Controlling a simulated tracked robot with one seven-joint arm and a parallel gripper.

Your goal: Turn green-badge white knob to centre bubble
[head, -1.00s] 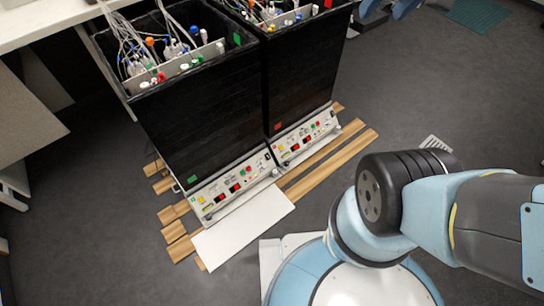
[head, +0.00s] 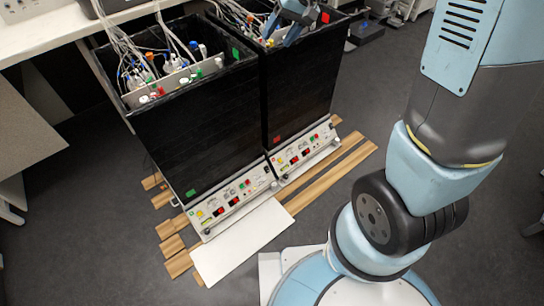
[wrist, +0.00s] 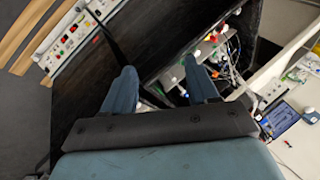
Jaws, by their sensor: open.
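The green-badge unit is the left black box, with a green badge (head: 236,53) near its upper right corner and another green mark low on its front. Inside its open top, small white, red and green knobs stand along a pale strip; a white knob (head: 219,62) is at the strip's right end. No bubble can be made out. My gripper (head: 293,22) is over the right, red-badge box at the top of the head view, right of that knob. In the wrist view my gripper (wrist: 160,88) is open and empty, with coloured fittings beyond its right finger.
The right black box (head: 300,95) with a red badge stands against the left one. Control panels (head: 235,200) run along their feet. Tubes and cables crowd the open tops. A white bench (head: 45,35) is at left; a white board and wooden slats lie in front.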

